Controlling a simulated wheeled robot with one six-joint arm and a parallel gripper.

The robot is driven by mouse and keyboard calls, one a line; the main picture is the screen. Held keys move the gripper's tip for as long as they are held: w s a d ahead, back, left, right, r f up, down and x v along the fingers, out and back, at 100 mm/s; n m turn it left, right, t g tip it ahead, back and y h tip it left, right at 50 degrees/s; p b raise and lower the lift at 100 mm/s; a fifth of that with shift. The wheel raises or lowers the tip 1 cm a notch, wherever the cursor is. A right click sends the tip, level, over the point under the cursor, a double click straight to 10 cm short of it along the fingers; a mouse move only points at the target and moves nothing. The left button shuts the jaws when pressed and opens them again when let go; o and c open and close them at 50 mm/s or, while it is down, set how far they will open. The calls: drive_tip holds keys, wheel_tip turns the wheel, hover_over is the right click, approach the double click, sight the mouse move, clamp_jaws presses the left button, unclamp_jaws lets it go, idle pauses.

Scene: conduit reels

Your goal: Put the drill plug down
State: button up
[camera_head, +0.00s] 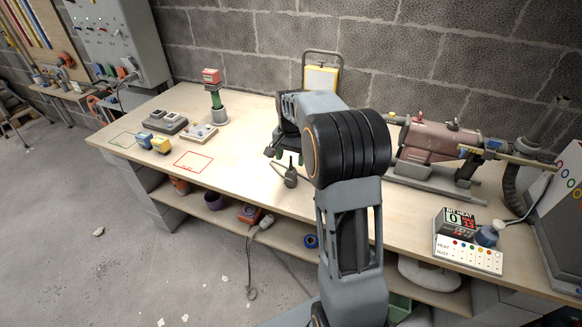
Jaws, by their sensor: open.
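My gripper (284,155) hangs over the middle of the workbench, left of my arm's elbow. It is small in view and its jaws are apart. A dark grey piece with thin prongs (290,178) lies on the bench just below it; I cannot tell whether this is the drill plug or whether the jaws touch it. A pale plug-like piece with a cable (265,223) sits on the lower shelf, its cable hanging to the floor. A blue connector (145,138) and a yellow connector (161,146) stand on the bench at left.
A red outlined square (193,162) on the bench is empty. A pinkish motor-like machine (427,144) and a control box with a display (468,240) stand at right. My arm hides part of the bench.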

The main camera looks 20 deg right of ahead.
sight(291, 170)
wheel_tip(291, 170, up, 3)
drive_tip(key=s+a+n+t, duration=0.1)
drive_tip(key=s+a+n, duration=0.3)
drive_tip(key=s, duration=0.7)
drive_tip(key=s+a+n+t, duration=0.2)
drive_tip(key=s+a+n, duration=0.3)
drive_tip(key=s, duration=0.6)
drive_tip(key=shift+a+f+n, duration=0.15)
drive_tip(key=shift+a+n, duration=0.15)
drive_tip(key=shift+a, duration=0.6)
